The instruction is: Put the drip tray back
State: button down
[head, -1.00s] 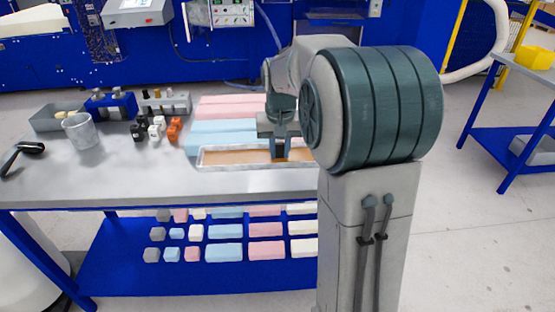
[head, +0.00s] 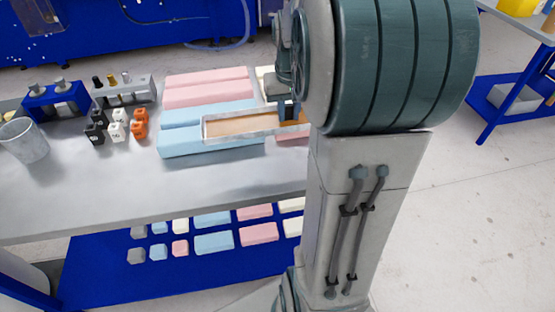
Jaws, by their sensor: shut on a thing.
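The drip tray (head: 222,136) is a shallow, pale-rimmed tray with a brown inside. It is at the right part of the grey table, over or against the front of the blue foam blocks. My gripper (head: 288,112) is at the tray's right part, shut on it. My arm hides the tray's right end. I cannot tell whether the tray touches the foam or hangs just above it.
Pink foam (head: 205,90) and blue foam (head: 180,143) lie on the table (head: 120,185). Left of them are small black, white and orange blocks (head: 139,124), a blue holder (head: 55,98), a grey holder (head: 124,92) and a clear beaker (head: 23,140). The table's front strip is clear. More foam pieces lie on the shelf below.

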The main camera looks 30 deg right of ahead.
jog(key=s+d, duration=0.4)
jog(key=s, duration=0.6)
jog(key=p, duration=0.2)
send_over(279, 165)
jog(key=f, duration=0.7)
jog(key=shift+s+f, duration=0.2)
jog(key=shift+f, duration=0.05)
jog(key=shift+a+f, duration=0.1)
jog(key=shift+f, duration=1.9)
jog(key=shift+f, duration=0.1)
jog(key=shift+f, duration=0.15)
jog(key=c, duration=1.3)
grip_release()
jog(key=shift+o, duration=0.2)
jog(key=shift+r, duration=0.2)
